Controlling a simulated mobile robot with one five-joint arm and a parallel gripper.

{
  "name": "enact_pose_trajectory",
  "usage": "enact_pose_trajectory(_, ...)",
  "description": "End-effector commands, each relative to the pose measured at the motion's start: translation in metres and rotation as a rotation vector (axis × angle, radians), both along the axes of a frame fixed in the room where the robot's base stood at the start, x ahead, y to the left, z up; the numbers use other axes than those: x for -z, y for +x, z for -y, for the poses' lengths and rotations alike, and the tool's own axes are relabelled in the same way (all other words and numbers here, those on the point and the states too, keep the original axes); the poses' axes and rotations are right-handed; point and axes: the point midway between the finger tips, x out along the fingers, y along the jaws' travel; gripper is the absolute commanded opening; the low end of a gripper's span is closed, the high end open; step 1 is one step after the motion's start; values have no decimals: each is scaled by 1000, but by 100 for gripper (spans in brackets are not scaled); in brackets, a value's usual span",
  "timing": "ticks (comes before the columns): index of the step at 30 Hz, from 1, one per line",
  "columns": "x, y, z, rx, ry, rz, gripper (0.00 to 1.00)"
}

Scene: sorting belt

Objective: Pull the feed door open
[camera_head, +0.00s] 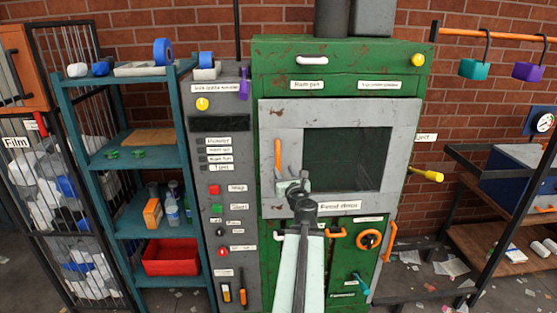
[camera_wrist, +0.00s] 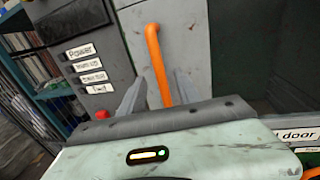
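The feed door (camera_head: 400,140) is a grey panel with a dark window on the green machine. It looks closed, and its label reads "Feed door". Its upright orange handle (camera_head: 278,155) is on the left side of the door. My gripper (camera_head: 291,176) is in front of the handle's lower part in the head view. In the wrist view the orange handle (camera_wrist: 156,62) stands between the two grey fingers of my gripper (camera_wrist: 160,88). The fingers are apart, with a small gap beside the handle. The handle's lower end is hidden behind my gripper.
A grey control panel (camera_head: 229,130) with labelled buttons stands left of the door. A teal shelf (camera_head: 125,77) with a red bin (camera_head: 170,257) is further left. An orange round knob (camera_head: 369,239) is below the door. A rack with a blue box (camera_head: 510,180) stands right.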

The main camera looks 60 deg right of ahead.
Motion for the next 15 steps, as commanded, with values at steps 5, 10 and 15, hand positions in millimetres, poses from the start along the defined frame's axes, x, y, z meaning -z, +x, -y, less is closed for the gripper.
enact_pose_trajectory(5, 0, 15, 15, -2, -2, -3, 40)
enact_pose_trajectory(10, 0, 40, 38, -3, -2, -3, 40)
enact_pose_trajectory(15, 0, 56, 52, -3, -3, -4, 40)
